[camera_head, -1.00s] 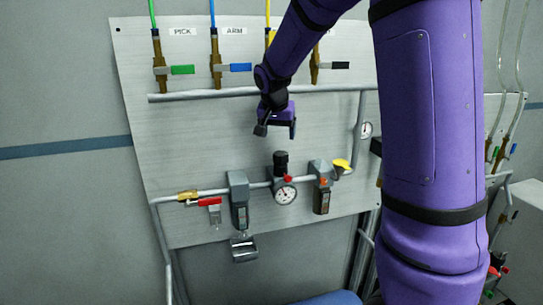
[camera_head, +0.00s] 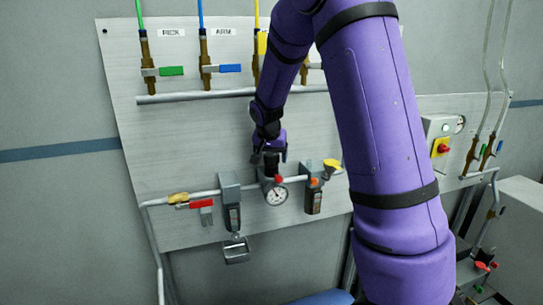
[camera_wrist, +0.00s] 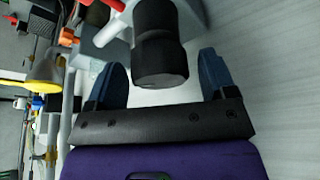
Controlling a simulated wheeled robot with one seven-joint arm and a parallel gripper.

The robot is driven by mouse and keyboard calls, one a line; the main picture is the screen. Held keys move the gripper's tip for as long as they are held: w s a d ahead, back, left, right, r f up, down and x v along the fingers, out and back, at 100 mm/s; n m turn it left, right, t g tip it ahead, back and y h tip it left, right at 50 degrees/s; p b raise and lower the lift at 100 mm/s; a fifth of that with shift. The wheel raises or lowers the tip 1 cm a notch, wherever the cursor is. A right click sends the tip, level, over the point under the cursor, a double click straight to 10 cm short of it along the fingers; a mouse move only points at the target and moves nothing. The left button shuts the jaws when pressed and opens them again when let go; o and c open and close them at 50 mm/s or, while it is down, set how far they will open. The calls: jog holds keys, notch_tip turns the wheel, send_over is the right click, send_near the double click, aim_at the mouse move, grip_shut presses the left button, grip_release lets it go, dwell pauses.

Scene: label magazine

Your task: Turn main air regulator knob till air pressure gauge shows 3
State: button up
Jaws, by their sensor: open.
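The black regulator knob (camera_wrist: 160,48) stands upright above the gauge on the lower pipe. In the head view the knob (camera_head: 271,168) is partly covered by my gripper. My gripper (camera_head: 269,157) is directly above it. In the wrist view my gripper (camera_wrist: 164,82) is open, with one blue finger on each side of the knob's end and gaps visible on both sides. The round white air pressure gauge (camera_head: 276,194) is below the knob; its numbers are too small to read.
A red-handled valve (camera_head: 201,204) and a grey filter unit (camera_head: 230,200) are left of the gauge. Upper valves with green (camera_head: 172,71) and blue (camera_head: 230,68) handles hang above.

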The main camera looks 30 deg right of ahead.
jog(key=c, duration=0.9)
jog(key=shift+n, duration=0.3)
jog(key=shift+n+t+y, duration=0.3)
jog(key=shift+n+y, duration=0.3)
jog(key=shift+n, duration=0.6)
jog(key=shift+n+t+y, duration=0.3)
jog(key=shift+n+y, duration=0.1)
jog(key=shift+n, duration=1)
jog(key=o, duration=0.9)
